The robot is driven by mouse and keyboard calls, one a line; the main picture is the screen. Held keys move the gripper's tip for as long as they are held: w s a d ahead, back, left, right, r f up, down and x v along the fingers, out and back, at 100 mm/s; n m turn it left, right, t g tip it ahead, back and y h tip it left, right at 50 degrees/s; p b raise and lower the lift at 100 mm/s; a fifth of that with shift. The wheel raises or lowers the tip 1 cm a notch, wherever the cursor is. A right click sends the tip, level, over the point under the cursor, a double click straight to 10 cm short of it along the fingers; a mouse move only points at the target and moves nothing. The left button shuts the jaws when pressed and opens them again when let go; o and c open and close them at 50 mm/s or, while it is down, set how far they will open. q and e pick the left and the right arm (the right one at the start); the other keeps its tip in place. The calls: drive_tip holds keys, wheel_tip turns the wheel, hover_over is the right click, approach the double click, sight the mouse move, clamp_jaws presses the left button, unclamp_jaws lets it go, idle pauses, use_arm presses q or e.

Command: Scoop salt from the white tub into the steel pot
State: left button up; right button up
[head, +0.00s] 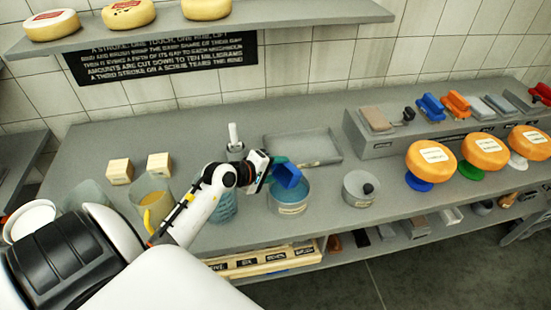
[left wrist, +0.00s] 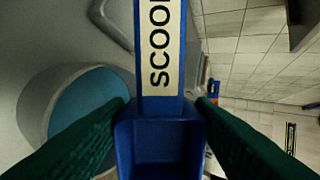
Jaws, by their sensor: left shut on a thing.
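My left gripper (head: 278,168) is shut on a blue scoop (head: 288,177), above a round grey pot (head: 292,208) with blue contents and a label. In the left wrist view the green fingertips (left wrist: 165,108) flank the scoop (left wrist: 160,130), whose white strip reads "SCOO". The visible part of its bowl looks blue, with no salt seen. The pot (left wrist: 40,110) shows at left there. A smaller pale round container (head: 360,200) with a dark knob or ball stands to the pot's right. A white round vessel (head: 32,218) is at far left; I cannot tell which is the salt tub.
A shallow grey tray (head: 305,146) lies behind the pot. A jug with yellow contents (head: 152,205) and a teal vessel (head: 224,208) stand left, near my arm. Orange cheese wheels (head: 484,150) on stands and a raised tool rack (head: 385,140) are right. A shelf (head: 250,25) crosses above.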

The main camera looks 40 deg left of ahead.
use_arm(q)
drive_tip(key=shift+w+r+g+y+p, duration=0.2)
drive_tip(key=shift+r+g+p, duration=0.35)
drive_tip(key=shift+p, duration=0.7)
drive_tip(key=shift+w+r+g+y+p, duration=0.1)
drive_tip(key=shift+w+r+g+p, duration=0.1)
drive_tip(key=shift+g+p, duration=0.8)
drive_tip(key=shift+f+g, duration=0.1)
drive_tip(key=shift+g, duration=0.15)
drive_tip(key=shift+w+g+y, duration=0.2)
drive_tip(key=shift+g+y, duration=0.2)
drive_tip(key=shift+g, duration=0.2)
drive_tip(key=g, duration=0.1)
drive_tip(key=w+g, duration=0.1)
drive_tip(key=g, duration=0.1)
drive_tip(key=g+y, duration=0.1)
drive_tip(key=shift+w+d+r, duration=0.1)
drive_tip(key=shift+w+r, duration=0.05)
drive_tip(key=shift+r, duration=0.15)
drive_tip(key=shift+w+d+g+y, duration=0.1)
drive_tip(key=shift+g+y, duration=0.05)
drive_tip(key=shift+g, duration=0.6)
drive_tip(key=shift+w+d+g+y, duration=0.1)
drive_tip(key=shift+g+y, duration=0.05)
drive_tip(key=shift+g, duration=0.6)
